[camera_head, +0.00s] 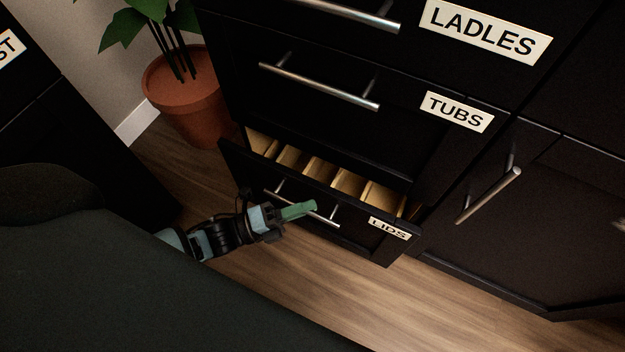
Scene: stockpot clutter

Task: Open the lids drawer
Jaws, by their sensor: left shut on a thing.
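The lids drawer (350,237) is the lowest drawer of the black cabinet and stands partly pulled out. Its white label (390,228) reads LIDS. Wooden dividers (313,171) show inside it; the part I can see looks empty. A thin metal bar handle (327,219) runs across its front. My left gripper (306,209) has green fingers and is shut on this handle near its middle. The fingers hide part of the bar. My right gripper is not in view.
The tubs drawer (400,135) and the ladles drawer (405,50) above are shut. A cupboard door (560,215) with a bar handle is at the right. A potted plant (190,100) stands left of the cabinet. Wooden floor (330,285) in front is clear.

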